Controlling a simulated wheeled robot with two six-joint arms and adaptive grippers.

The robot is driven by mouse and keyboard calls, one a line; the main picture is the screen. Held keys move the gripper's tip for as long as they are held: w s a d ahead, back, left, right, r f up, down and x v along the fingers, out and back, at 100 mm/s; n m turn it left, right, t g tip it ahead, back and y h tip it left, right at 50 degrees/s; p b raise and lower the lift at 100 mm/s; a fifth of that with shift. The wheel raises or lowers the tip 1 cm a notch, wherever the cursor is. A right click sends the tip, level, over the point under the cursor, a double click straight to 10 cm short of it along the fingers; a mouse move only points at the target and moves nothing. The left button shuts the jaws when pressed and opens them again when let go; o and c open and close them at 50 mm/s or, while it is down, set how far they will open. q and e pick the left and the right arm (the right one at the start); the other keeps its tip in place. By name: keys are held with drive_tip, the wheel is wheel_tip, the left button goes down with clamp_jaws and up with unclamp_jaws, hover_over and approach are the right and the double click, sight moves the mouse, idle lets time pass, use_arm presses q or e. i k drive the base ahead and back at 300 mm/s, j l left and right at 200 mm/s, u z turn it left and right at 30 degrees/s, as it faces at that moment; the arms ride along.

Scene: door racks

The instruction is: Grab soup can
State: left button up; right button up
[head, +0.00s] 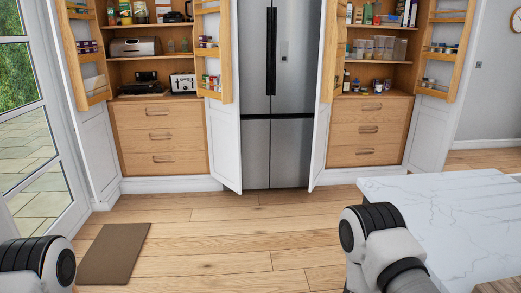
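No soup can can be singled out at this distance. Small cans and jars stand in the door racks of two open wooden cupboards. A group of small containers (211,82) sits in the lower rack on the left cupboard's right door. Others (88,47) stand in the rack on its left door. More small jars (440,48) stand in the racks on the right cupboard's right door. Parts of both my arms show at the bottom left and bottom right. Neither gripper is in view.
A steel fridge (284,150) stands between the cupboards. The open cupboard doors jut forward beside it. A marble-topped counter (450,215) fills the right front. A brown mat (113,254) lies at left. The wooden floor (240,235) between is clear.

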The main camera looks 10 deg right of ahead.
sight(379, 86)
drive_tip(key=i+z, duration=0.2)
drive_tip(key=i, duration=2.65)
drive_tip(key=i+z, duration=0.45)
drive_tip(key=i+j+z, duration=0.15)
drive_tip(key=i+z, duration=0.25)
drive_tip(key=i, duration=0.2)
drive_tip(key=i+j+z, duration=0.3)
drive_tip(key=i+z, duration=0.15)
drive_tip(key=i+l+z, duration=0.25)
drive_tip(key=z, duration=0.15)
drive_tip(key=i+z, duration=0.8)
drive_tip(key=i+j+z, duration=0.15)
drive_tip(key=i+z, duration=0.25)
drive_tip(key=i, duration=0.7)
drive_tip(key=i+l+u, duration=0.1)
drive_tip(key=i, duration=0.6)
drive_tip(key=i+l, duration=0.15)
drive_tip(key=i, duration=0.55)
drive_tip(key=i+j+u, duration=0.05)
